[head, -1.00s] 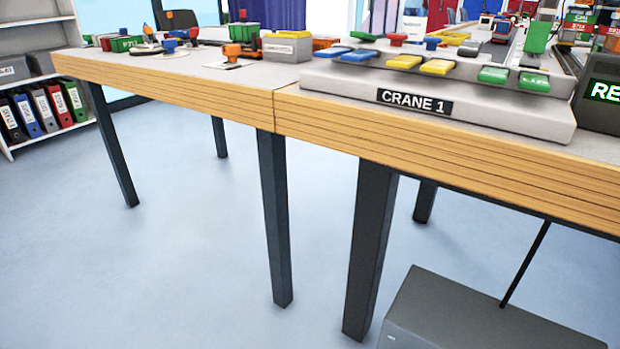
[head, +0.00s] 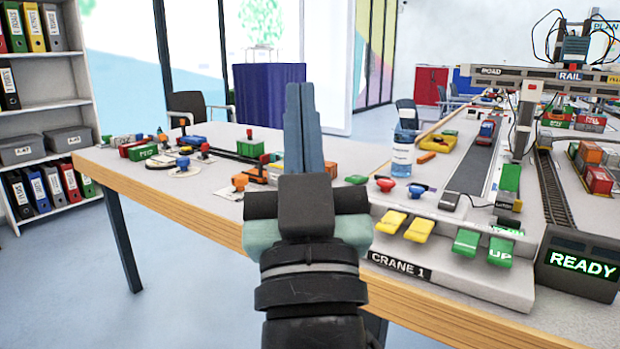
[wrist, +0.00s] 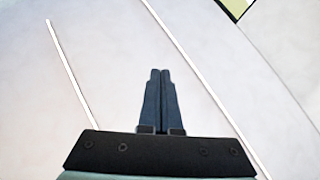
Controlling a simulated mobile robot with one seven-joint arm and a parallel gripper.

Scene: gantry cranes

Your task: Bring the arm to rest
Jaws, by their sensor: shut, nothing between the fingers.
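My gripper (head: 300,130) stands upright in the middle of the head view, its two blue-grey fingers together and nothing between them. It also shows in the wrist view (wrist: 160,75), shut and empty, pointing at pale, blurred surfaces. In the head view my arm rises from the bottom edge, in front of the table edge. The gripper covers part of the table and the left end of the crane panel. The CRANE 1 control panel (head: 395,264) with yellow and green keys lies just right of my wrist. I cannot tell the gap between them.
A wooden-edged table (head: 165,218) runs across the view. It carries toy vehicles, a bottle (head: 402,153), a gantry crane (head: 530,85) and a READY display (head: 580,264). A shelf with binders (head: 45,107) stands at left. Open floor (head: 60,270) lies in front of the table at left.

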